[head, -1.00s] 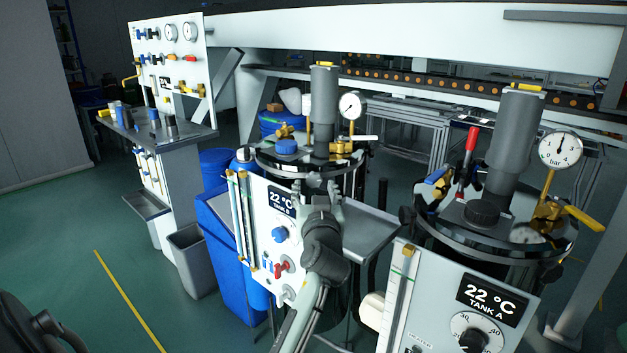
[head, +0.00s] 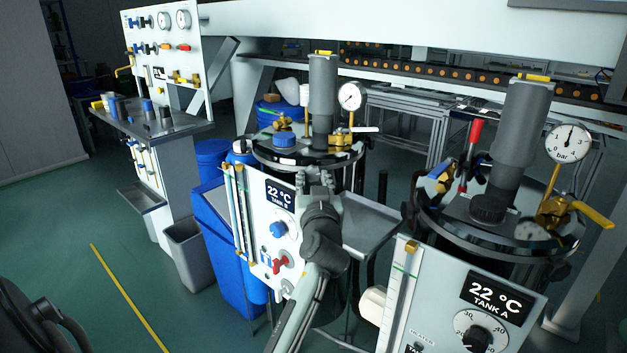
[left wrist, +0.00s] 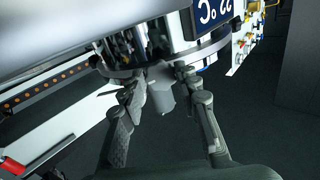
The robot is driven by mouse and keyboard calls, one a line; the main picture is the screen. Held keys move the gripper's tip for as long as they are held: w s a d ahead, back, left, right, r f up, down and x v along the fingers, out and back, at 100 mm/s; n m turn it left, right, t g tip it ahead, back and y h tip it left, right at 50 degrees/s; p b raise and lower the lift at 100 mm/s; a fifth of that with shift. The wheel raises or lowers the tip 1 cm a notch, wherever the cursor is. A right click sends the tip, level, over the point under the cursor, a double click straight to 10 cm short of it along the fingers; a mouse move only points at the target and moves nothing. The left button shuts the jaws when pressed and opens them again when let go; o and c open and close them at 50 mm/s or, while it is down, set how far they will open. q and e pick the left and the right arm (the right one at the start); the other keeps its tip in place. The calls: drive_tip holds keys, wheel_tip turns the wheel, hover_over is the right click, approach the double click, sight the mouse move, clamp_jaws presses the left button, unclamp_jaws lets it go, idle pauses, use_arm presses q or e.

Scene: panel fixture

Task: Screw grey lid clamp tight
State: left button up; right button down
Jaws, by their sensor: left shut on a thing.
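My left gripper (head: 315,178) is at the front rim of the tank B lid (head: 268,156). In the left wrist view, the gripper (left wrist: 161,76) has its fingers on either side of a grey knob-like piece, the grey lid clamp (left wrist: 163,96), just below the lid rim. The gripper is shut on it. In the head view the fingers and wrist hide the clamp. The tank B lid carries a blue knob, a grey cylinder and a gauge. My right gripper is not in view.
The tank B panel (head: 253,215) stands directly left of my left forearm. Tank A (head: 468,235) is to the right, with a red-handled lever (head: 475,133) and a yellow valve handle. A grey tray (head: 362,226) is close to my wrist. Open floor lies at the left.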

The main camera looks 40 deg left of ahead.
use_arm(q)
drive_tip(key=shift+r+m, duration=0.1)
drive_tip(key=shift+m, duration=0.7)
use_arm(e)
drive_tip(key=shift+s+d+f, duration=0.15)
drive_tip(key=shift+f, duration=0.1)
use_arm(q)
drive_tip(key=o, duration=1.2)
drive_tip(key=shift+c, duration=0.2)
drive_tip(key=shift+r, duration=0.35)
wheel_tip(320, 180, up, 9)
